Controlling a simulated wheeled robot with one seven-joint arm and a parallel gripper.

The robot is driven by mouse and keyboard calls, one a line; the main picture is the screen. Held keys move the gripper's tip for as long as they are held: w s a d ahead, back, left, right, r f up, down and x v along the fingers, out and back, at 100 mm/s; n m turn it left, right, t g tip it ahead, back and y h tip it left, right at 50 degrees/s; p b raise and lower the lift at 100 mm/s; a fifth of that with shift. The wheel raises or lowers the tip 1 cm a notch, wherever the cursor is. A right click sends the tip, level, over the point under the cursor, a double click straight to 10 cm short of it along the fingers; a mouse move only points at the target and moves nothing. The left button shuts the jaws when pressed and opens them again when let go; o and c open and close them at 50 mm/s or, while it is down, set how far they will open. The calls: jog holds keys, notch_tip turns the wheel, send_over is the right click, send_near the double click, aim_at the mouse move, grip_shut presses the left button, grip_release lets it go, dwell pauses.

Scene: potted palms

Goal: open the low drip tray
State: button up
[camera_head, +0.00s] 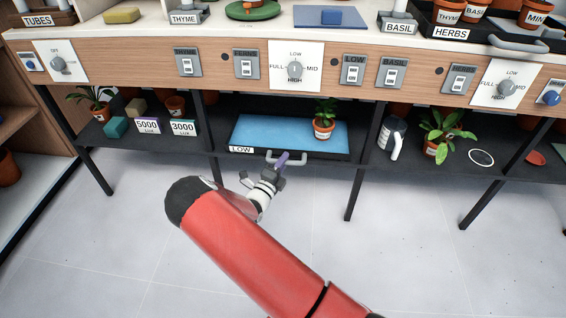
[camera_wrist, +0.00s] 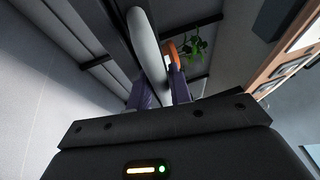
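The low drip tray (camera_head: 260,130) is a flat blue tray with a white LOW label on its front left corner. It lies on the dark lower shelf. Its pale bar handle (camera_head: 298,161) sticks out at the front middle. My gripper (camera_head: 281,159) is at the left part of this handle, reaching from the front. In the wrist view the handle bar (camera_wrist: 147,42) runs down between the two purple fingers of my gripper (camera_wrist: 161,92), which look closed against it. The exact contact is partly hidden.
A potted plant (camera_head: 323,128) stands on the tray's right part. A grey-white jug (camera_head: 391,138) and another potted plant (camera_head: 436,140) stand to the right. Lux boxes (camera_head: 148,127) stand to the left. The bench front with switches (camera_head: 246,65) overhangs the shelf. The floor in front is clear.

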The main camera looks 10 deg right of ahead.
grip_shut()
jog(key=shift+s, duration=0.1)
jog(key=s+a+p, duration=0.3)
jog(key=s+p, duration=0.1)
jog(key=s, duration=0.7)
jog(key=shift+s+a, duration=0.2)
jog(key=shift+a, duration=0.2)
jog(key=shift+o, duration=0.9)
grip_release()
